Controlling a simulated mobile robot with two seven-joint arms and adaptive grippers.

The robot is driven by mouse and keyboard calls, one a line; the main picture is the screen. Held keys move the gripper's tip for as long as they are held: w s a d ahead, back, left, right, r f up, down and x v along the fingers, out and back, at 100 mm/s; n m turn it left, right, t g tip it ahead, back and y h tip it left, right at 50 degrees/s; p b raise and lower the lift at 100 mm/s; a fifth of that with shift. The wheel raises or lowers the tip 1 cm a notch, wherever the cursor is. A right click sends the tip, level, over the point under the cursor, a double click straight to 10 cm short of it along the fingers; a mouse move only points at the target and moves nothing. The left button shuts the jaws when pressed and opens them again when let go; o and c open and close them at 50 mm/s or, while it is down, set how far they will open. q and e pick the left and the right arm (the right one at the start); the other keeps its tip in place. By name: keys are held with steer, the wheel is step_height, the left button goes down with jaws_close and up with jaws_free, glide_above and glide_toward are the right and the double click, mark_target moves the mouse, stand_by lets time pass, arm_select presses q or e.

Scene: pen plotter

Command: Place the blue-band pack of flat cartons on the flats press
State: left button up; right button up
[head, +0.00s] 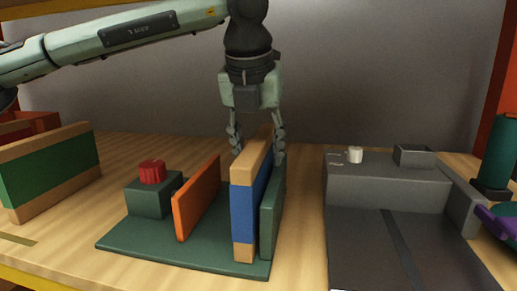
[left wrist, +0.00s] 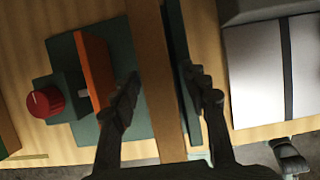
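The blue-band pack (head: 242,214), tan with a blue middle, stands upright on edge. It is on a green base (head: 150,249) between an orange plate (head: 196,196) and a green upright plate (head: 270,212). This fixture, with a red knob (head: 151,171) on a green block, looks like the flats press. My left gripper (head: 257,143) is above the pack's far part, its fingers apart on either side of the top edge. The left wrist view also shows the pack (left wrist: 150,60) between the fingers; finger contact is unclear. A grey part at that view's lower right may be my right gripper (left wrist: 291,157).
A green-band pack (head: 52,172) stands at the left.

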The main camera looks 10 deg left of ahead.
arm_select(q)
steer(key=shift+r, duration=0.1)
steer(key=v, duration=1.2)
